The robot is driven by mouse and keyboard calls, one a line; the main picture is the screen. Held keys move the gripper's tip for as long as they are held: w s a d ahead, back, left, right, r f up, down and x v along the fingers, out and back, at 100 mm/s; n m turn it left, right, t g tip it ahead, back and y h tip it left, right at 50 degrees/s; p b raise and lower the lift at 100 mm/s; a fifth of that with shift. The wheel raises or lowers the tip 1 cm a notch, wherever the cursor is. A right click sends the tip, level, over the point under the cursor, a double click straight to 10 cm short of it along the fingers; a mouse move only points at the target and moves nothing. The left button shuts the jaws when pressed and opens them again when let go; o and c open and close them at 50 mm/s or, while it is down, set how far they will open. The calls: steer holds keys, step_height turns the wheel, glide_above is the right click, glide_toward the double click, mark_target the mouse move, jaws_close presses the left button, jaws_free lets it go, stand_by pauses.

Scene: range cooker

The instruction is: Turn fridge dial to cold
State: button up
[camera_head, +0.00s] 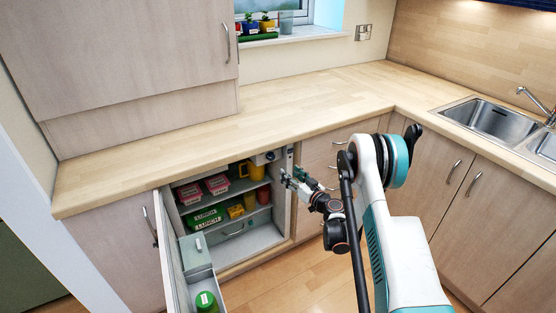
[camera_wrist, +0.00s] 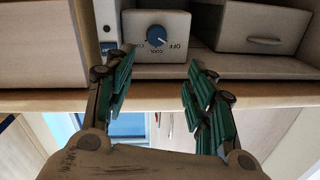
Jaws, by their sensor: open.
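The fridge (camera_head: 283,205) stands open under the worktop. Its dial is a blue round knob (camera_wrist: 156,36) on a pale control box (camera_wrist: 157,18), with printed words around it, among them OFF and COOL. In the head view the control box (camera_head: 265,158) is at the top right of the fridge opening; the knob is too small to read there. A pale mark on the knob shows, but its exact setting is hard to tell. My gripper (camera_wrist: 160,65) is open and empty, its green-padded fingers apart on either side below the knob. In the head view my gripper (camera_head: 290,180) is just right of the box.
The open fridge door (camera_head: 172,255) stands at the left, with a green-lidded item (camera_head: 206,301) in its shelf. Shelves hold pink tubs (camera_head: 217,184), green packs (camera_head: 207,217) and a yellow cup (camera_head: 256,171). The worktop (camera_head: 250,125) is above; floor is clear in front.

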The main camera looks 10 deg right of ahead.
mark_target(272, 158)
steer(key=b+x, duration=0.1)
steer(key=x, duration=0.3)
steer(key=b+x, duration=0.1)
steer(key=x, duration=0.4)
steer(key=f+b+x, duration=0.1)
steer(key=b+x, duration=0.1)
steer(key=x, duration=0.2)
steer(key=shift+w+d, duration=0.2)
steer(key=shift+w, duration=0.1)
steer(key=c, duration=1.1)
